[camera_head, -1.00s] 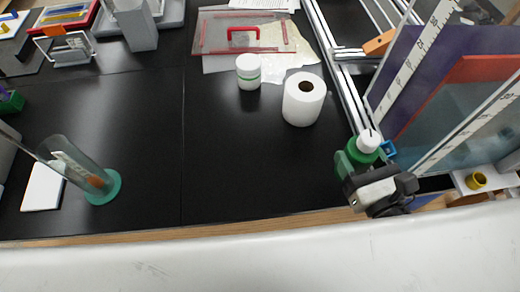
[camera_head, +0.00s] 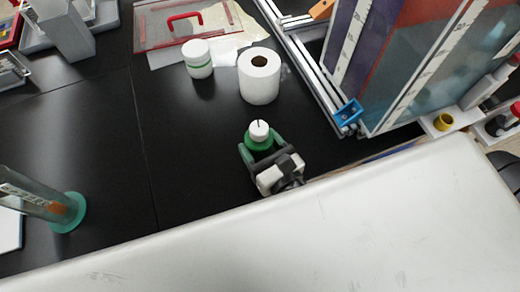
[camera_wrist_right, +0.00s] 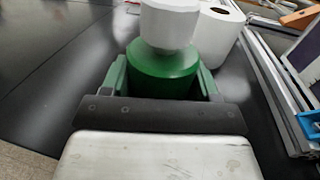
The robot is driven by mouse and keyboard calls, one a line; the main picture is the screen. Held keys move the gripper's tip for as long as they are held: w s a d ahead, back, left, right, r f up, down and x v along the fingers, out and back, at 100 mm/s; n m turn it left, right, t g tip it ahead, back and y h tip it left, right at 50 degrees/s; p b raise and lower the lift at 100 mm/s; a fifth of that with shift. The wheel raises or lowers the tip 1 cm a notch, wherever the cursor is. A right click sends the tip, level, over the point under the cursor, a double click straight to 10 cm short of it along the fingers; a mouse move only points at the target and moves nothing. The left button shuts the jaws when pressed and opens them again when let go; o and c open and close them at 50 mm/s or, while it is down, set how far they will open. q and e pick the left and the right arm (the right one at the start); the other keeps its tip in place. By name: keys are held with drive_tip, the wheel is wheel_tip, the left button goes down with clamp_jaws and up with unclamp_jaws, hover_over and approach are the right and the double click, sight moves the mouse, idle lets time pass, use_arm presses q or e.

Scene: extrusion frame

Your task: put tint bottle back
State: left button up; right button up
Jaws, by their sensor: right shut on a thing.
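The tint bottle (camera_head: 259,134) is green with a white cap and stands upright between the green fingers of my right gripper (camera_head: 261,149), near the front edge of the black bench. In the right wrist view the bottle (camera_wrist_right: 163,70) fills the space between the fingers of the right gripper (camera_wrist_right: 162,84), which is shut on it. The bottle's base is hidden, so I cannot tell whether it touches the bench. My left gripper is not in view.
The extrusion frame (camera_head: 306,66) with upright panels is at the right, with a blue bracket (camera_head: 347,113). The middle bench is clear.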

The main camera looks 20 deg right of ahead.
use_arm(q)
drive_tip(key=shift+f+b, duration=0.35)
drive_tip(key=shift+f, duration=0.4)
use_arm(e)
drive_tip(key=shift+a+f, duration=0.1)
drive_tip(key=shift+f, duration=1)
drive_tip(key=shift+f, duration=0.15)
drive_tip(key=o, duration=1)
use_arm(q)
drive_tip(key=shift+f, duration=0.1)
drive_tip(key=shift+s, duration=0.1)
